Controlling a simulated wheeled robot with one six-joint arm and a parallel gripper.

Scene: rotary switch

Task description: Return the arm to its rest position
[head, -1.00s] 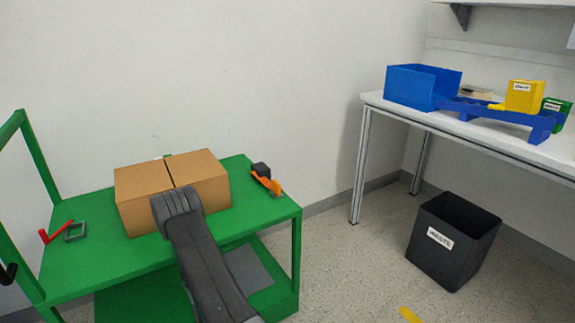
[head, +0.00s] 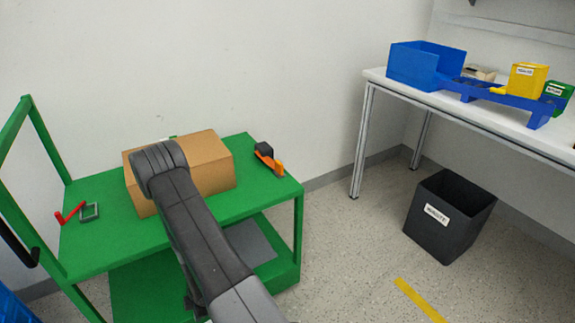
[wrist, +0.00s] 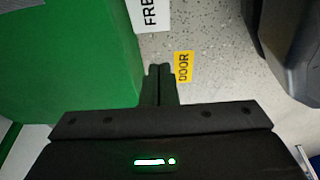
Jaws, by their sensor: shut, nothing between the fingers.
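My gripper (wrist: 160,72) shows in the wrist view, its two dark fingers together with nothing between them. It hangs above the speckled floor, beside a green surface (wrist: 65,55) on the left. My dark grey arm (head: 195,225) fills the lower middle of the head view, its bent joint in front of the cardboard box. The gripper itself is hidden in the head view. No rest mark for the arm shows.
A green cart (head: 120,245) carries a cardboard box (head: 210,165), an orange-and-black tool (head: 268,158) and a red tool (head: 70,213). A black waste bin (head: 448,218) stands right, near a white table (head: 470,115) with blue bins. A yellow DOOR label (wrist: 184,66) lies by the fingers.

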